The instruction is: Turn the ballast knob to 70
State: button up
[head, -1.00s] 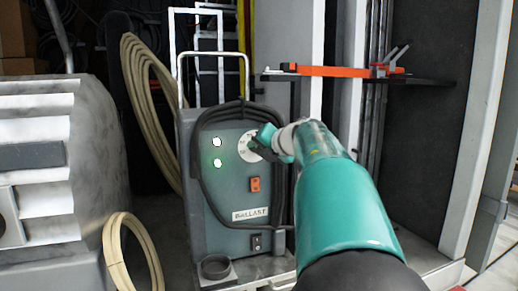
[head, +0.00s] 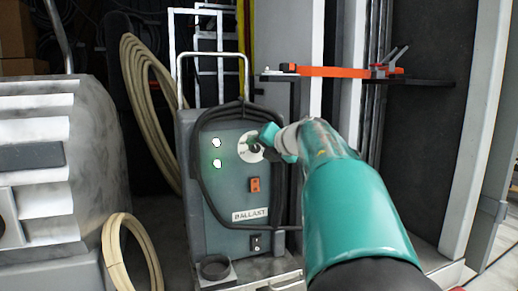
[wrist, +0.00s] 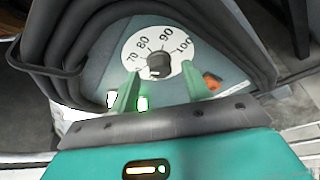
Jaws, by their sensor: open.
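The ballast unit (head: 228,195) is a grey-green box with a "BALLAST" label, standing upright in the middle of the head view. Its white round dial (head: 243,148) is partly covered by my gripper (head: 264,141). In the wrist view the dial (wrist: 135,52) shows 70, 80, 90 and 100, with the black knob (wrist: 158,64) at its centre. My gripper (wrist: 161,74) is open, its two green fingers apart with the knob in line between their tips. I cannot tell whether a finger touches the knob, nor clearly which number it points to.
A thick black cable (head: 196,155) loops around the panel's face. Two lit white lamps (head: 217,143) and an orange switch (head: 254,184) sit near the dial. A shelf with an orange clamp (head: 335,71) is at right, a large grey machine (head: 85,150) at left.

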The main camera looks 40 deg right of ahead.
jog(key=v, duration=1.2)
jog(key=shift+s, duration=0.25)
jog(key=shift+r, duration=0.15)
jog(key=a+m+t+h, duration=0.4)
jog(key=a+m+h, duration=0.15)
jog(key=m, duration=0.85)
jog(key=s+a+f+m+g+y, duration=0.2)
jog(key=s+a+f+m+g, duration=0.2)
jog(key=a+f, duration=0.3)
jog(key=s+a+f+m+g+y, duration=0.1)
jog(key=s+a+f+m+g, duration=0.3)
jog(key=f, duration=1)
jog(key=s+a+f+m+g+y, duration=0.2)
jog(key=s+a+f+m+g, duration=0.2)
jog(key=s+a+f, duration=0.4)
jog(key=a+f+m, duration=0.1)
jog(key=a+f, duration=0.1)
jog(key=a, duration=0.2)
jog(key=shift+s+f+g+y, duration=0.25)
jog(key=shift+g+y, duration=0.1)
jog(key=shift+g, duration=0.05)
